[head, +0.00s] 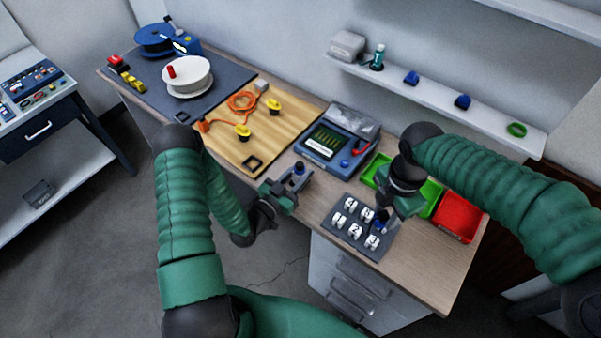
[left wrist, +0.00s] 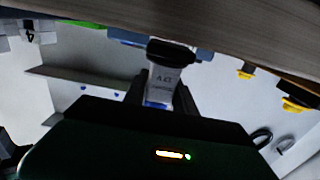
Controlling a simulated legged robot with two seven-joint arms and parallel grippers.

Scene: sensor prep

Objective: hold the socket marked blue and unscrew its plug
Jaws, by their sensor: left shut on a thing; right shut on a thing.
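My left gripper (head: 292,184) is shut on a small grey piece (head: 298,170) with a dark top, near the table's front edge. In the left wrist view the piece (left wrist: 163,75) has a grey marked body, a black wide end and a blue band between the fingers; it looks like the blue-marked socket. My right gripper (head: 383,216) points down at the dark rack (head: 340,238) and is shut on a small blue and dark thing (head: 380,226), mostly hidden by the fingers. I cannot tell whether that thing is a plug, or whether it touches the rack.
White numbered blocks (head: 351,203) stand in the rack. A green tray (head: 376,169) and a red tray (head: 459,216) lie behind and right of it. A tester with a screen (head: 327,142) stands behind the left gripper. A wooden board (head: 228,146) with yellow-capped parts lies left.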

